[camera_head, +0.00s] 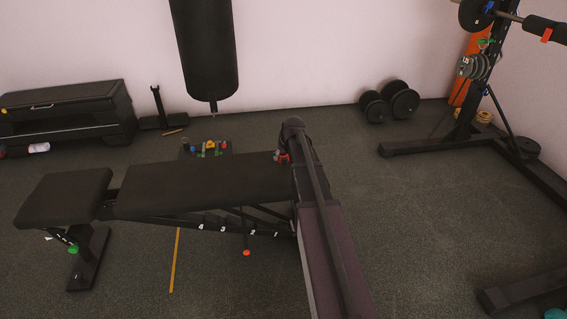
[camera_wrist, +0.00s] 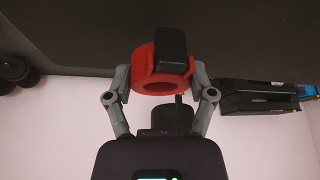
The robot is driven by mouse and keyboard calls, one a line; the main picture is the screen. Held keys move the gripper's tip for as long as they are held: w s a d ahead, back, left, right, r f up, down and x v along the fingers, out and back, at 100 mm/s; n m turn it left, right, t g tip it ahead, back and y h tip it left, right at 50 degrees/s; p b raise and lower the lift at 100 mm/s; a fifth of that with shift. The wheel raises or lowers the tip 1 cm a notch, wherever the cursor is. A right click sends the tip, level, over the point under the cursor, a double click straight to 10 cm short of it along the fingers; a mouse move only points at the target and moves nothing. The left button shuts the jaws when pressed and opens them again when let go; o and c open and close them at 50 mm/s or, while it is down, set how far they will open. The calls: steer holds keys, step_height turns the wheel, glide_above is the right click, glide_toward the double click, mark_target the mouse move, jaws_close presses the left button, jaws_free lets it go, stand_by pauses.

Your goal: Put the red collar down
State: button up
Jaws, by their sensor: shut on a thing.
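The red collar (camera_wrist: 143,77) is a thick ring with a black block on one side. It sits between the two grey fingers of my gripper (camera_wrist: 161,78) in the wrist view, with a finger against each side. In the head view my gripper (camera_head: 284,158) is at the right end of the black flat bench (camera_head: 200,182), and a little of the red collar (camera_head: 280,156) shows beside it. The arm hides that end of the bench. I cannot tell whether the collar touches the pad or hangs just above it.
A dark tray (camera_head: 188,154) with several small coloured pieces lies behind the bench. A punching bag (camera_head: 205,50) hangs beyond it. Dumbbells (camera_head: 388,102) lie by the wall, and a rack (camera_head: 465,125) stands at right. The left and middle of the bench pad are clear.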

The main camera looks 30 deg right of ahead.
steer(key=shift+f+b, duration=1.35)
steer(key=shift+f, duration=0.25)
steer(key=shift+f+b, duration=0.3)
steer(key=shift+b, duration=0.1)
steer(key=o, duration=1.2)
steer(key=shift+r, duration=0.15)
steer(key=shift+r+p, duration=0.4)
steer(key=shift+p, duration=0.25)
steer(key=p+v, duration=1)
steer(key=v, duration=0.1)
steer(key=shift+s+r, duration=0.2)
steer(key=shift+r, duration=0.05)
